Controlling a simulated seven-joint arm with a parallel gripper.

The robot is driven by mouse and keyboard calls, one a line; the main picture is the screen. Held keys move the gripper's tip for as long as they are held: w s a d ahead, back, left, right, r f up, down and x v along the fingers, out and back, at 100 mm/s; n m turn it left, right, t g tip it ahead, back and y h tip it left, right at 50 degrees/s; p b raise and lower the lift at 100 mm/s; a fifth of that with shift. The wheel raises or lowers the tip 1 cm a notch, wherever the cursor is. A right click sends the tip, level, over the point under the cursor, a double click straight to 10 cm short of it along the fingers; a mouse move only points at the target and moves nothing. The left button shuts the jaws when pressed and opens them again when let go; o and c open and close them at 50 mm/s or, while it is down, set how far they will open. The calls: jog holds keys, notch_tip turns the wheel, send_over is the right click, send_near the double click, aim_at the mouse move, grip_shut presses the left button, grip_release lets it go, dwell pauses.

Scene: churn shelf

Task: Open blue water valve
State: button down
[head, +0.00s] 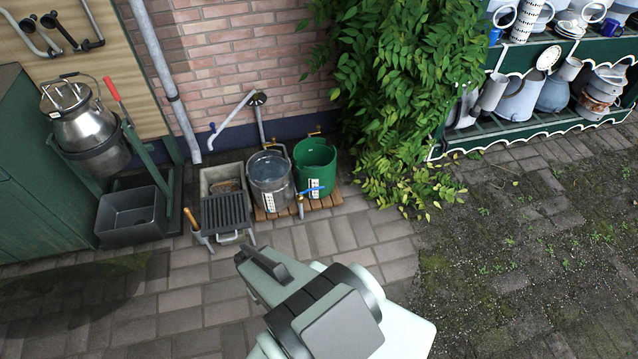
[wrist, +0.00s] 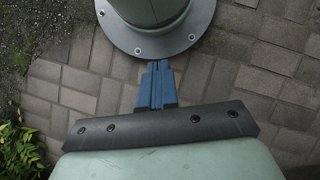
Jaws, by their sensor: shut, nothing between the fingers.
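The blue valve lever (head: 312,189) shows in the head view. It sits on a standing tap in front of the green bucket (head: 316,165) and points up to the right. No valve shows in the wrist view.
A steel bucket (head: 270,180) stands beside the green one on a wooden pallet (head: 262,213). A basin with a dark grate (head: 226,211) is to the left. Leafy ivy (head: 400,100) hangs to the right. Paving (head: 180,300) between arm and buckets is clear.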

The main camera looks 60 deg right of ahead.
jog(key=w+d+f+m+t, duration=0.2)
jog(key=w+d+m, duration=0.1)
jog(key=d, duration=1.1)
jog(key=w+d+f+m+t, duration=0.1)
jog(key=w+d+m+t, duration=0.1)
jog(key=d, duration=1.3)
jog(key=w+d+f+m+t, duration=0.1)
jog(key=w+d+f+m, duration=0.15)
jog(key=d, duration=1.15)
jog(key=w+d+f+n+t+h, duration=0.1)
jog(key=w+d+h, duration=0.1)
jog(key=w+d, duration=0.3)
jog(key=w+d+n+t+h, duration=0.1)
jog(key=w+d, duration=0.4)
jog(key=d, duration=0.7)
jog(key=shift+f+t+h, duration=0.35)
jog(key=shift+t+h, duration=0.35)
jog(key=shift+h, duration=0.2)
jog(key=shift+f+n, duration=0.1)
jog(key=shift+n, duration=0.15)
jog(key=x, duration=1)
jog(key=shift+s+a, duration=0.1)
jog(key=shift+a, duration=0.1)
